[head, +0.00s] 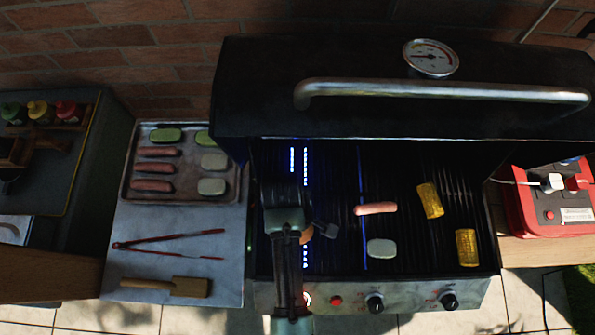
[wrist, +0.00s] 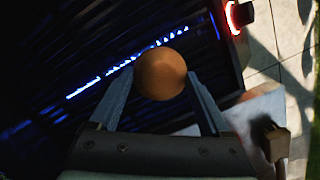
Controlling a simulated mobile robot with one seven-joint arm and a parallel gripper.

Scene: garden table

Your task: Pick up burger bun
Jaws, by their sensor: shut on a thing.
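The burger bun (wrist: 160,74) is round and orange-brown, and in the wrist view it sits between the two finger tips of my gripper (wrist: 158,82). My gripper is shut on it. In the head view my gripper (head: 312,232) is over the left part of the grill, and a small part of the bun (head: 306,235) shows beside it; the rest is hidden by my arm. The gap between the bun and the grate is hard to judge.
The open grill (head: 430,270) holds a sausage (head: 376,208), a pale patty (head: 381,249) and corn pieces (head: 430,201). The raised lid (head: 400,115) stands behind. On the left are a food tray (head: 170,198), red tongs (head: 175,240) and a brush (head: 170,287). A red box (head: 550,205) stands right.

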